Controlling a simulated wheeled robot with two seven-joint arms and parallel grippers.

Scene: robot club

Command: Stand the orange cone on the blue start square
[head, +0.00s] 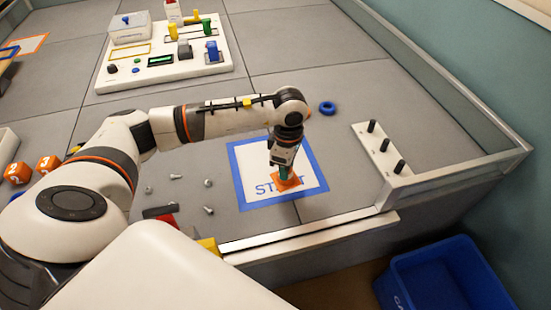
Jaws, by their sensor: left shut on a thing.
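The start square (250,165) is a white panel with a blue border and the word START, lying flat on the grey floor of the arena. My left gripper (283,173) points down over the square and is shut on the orange cone (289,184). The cone's orange base shows below the fingers, within the blue border and covering part of the lettering. The gripper hides most of the cone's upper part. The base looks level and at or very near the square's surface; I cannot tell whether it touches. My right gripper is out of view.
A blue ring (327,108) lies behind the square. A white board with black pegs (386,145) stands to the right. Several screws (176,177) lie to the left. A control board (165,65) is at the back. A blue bin (440,275) is outside the low wall.

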